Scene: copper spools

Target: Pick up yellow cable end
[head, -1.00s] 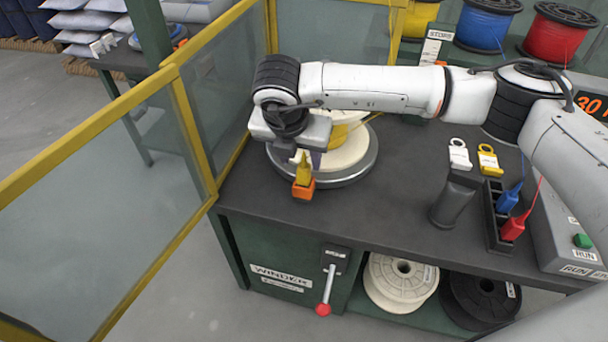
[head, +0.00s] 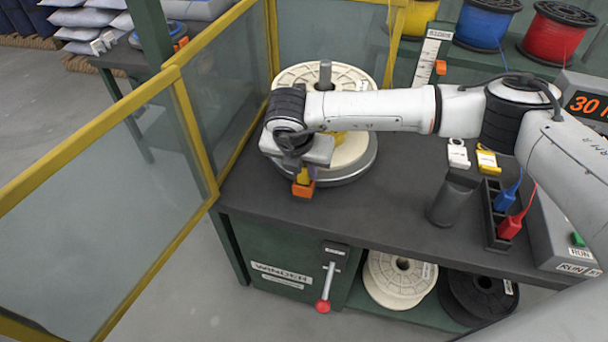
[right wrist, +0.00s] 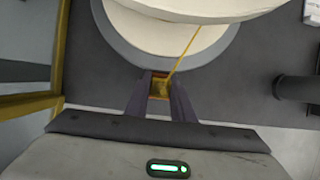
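The yellow cable end (head: 303,177) stands in an orange holder (head: 304,190) at the table's front edge. In the right wrist view the cable end (right wrist: 159,88) lies between the two dark fingertips of my right gripper (right wrist: 161,84). I cannot tell whether the fingers press on it or only stand around it. A thin yellow cable (right wrist: 182,53) runs from it up to the cream spool (head: 350,82). The spool sits on a grey turntable (head: 352,178). In the head view my right wrist hides the fingertips and part of the spool. My left gripper is not in view.
A yellow-framed clear guard (head: 190,120) stands left of and behind the turntable. Right of it are a dark post (head: 452,200), white and yellow tags (head: 458,154), and a black rack (head: 492,225) with blue and red cable ends. A red-knobbed lever (head: 325,290) hangs at the front.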

